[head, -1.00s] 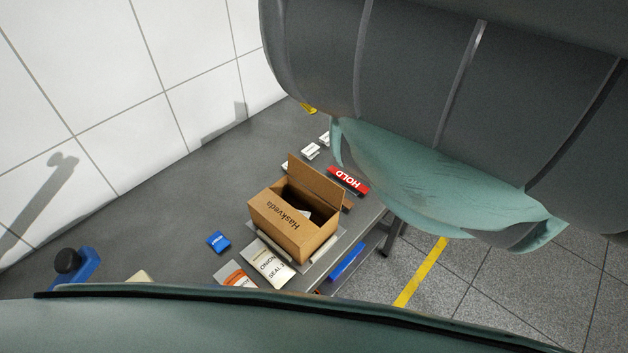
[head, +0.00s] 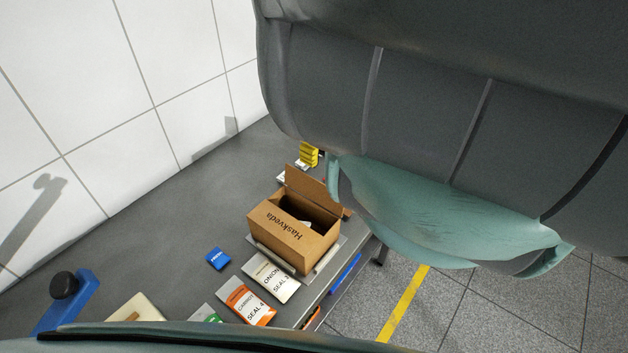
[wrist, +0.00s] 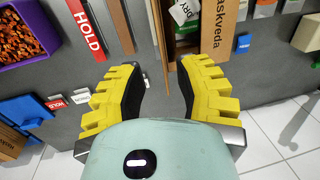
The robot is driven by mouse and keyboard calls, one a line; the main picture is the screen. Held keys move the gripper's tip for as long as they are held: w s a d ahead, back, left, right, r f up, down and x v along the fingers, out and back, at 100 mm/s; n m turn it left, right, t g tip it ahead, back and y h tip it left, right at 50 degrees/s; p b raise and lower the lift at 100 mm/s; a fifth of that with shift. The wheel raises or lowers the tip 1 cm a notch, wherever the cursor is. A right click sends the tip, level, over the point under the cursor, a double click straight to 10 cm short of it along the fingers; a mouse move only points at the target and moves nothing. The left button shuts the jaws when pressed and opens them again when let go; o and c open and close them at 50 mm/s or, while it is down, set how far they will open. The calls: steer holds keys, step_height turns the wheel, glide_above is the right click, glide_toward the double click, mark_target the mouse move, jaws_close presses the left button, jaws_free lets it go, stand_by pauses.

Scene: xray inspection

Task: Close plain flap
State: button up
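An open cardboard box (head: 290,241) marked "Haskveda" stands on the grey bench in the head view. Its plain flap (head: 312,190) stands raised along the far side, and a pale item shows inside the box. In the wrist view, the box (wrist: 213,48) is at the top, beyond my fingers, with a packet in it. My gripper (wrist: 158,90) has its two yellow fingers spread wide with nothing between them. In the head view, part of my gripper (head: 309,154) shows just beyond the flap, apart from it; my arm hides the rest.
Seed-type packets, one an orange "CARROT" packet (head: 246,302), and a small blue box (head: 218,258) lie near the box. A red HOLD sign (wrist: 87,30) and a purple bin (wrist: 28,32) are at left in the wrist view. Bare bench lies left of the box.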

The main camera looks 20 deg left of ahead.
mark_target(314, 187)
steer(key=shift+s+a+f, duration=0.1)
steer(key=shift+s+f, duration=0.1)
steer(key=shift+f, duration=1.2)
steer(key=shift+s+a+f, duration=0.1)
steer(key=shift+s+f, duration=0.15)
steer(key=shift+f, duration=1.1)
steer(key=shift+s+a+f, duration=0.1)
steer(key=shift+s+f, duration=0.1)
steer(key=shift+f, duration=1.2)
steer(key=shift+o, duration=0.3)
jaws_close()
